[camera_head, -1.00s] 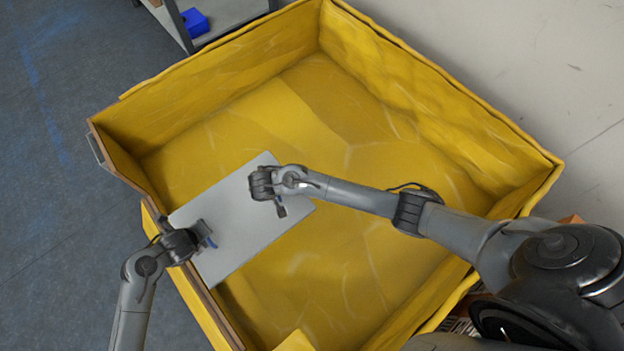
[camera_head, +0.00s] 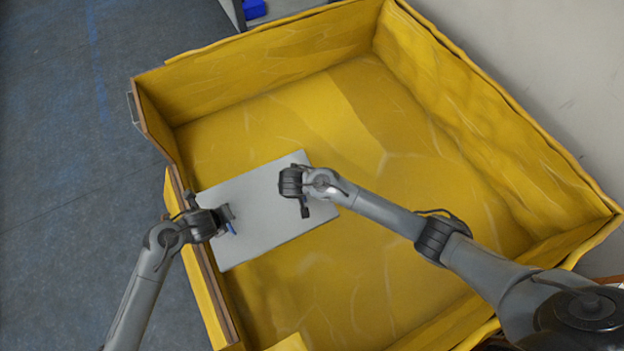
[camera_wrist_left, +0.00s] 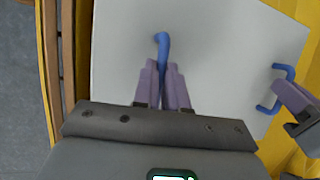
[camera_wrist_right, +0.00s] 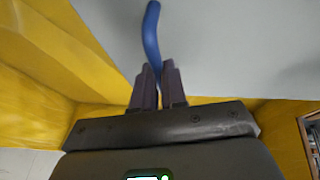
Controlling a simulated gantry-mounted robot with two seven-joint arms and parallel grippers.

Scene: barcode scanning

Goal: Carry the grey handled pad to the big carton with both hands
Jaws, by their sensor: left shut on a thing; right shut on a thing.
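The grey pad (camera_head: 262,212) is a flat, light grey board held over the inside of the big yellow-lined carton (camera_head: 345,120), near its left wall. My left gripper (camera_head: 228,222) is shut on a blue handle (camera_wrist_left: 162,45) at the pad's left part. My right gripper (camera_head: 304,205) is shut on the other blue handle (camera_wrist_right: 151,35) at the pad's right part. The left wrist view also shows the right handle (camera_wrist_left: 285,88) with the right gripper's fingers at it. How high the pad is above the carton floor is hard to tell.
The carton's left wall (camera_head: 205,270) runs close by the pad's left edge. Free room inside the carton lies behind and to the right of the pad. A blue object (camera_head: 254,9) sits on a rack at the top.

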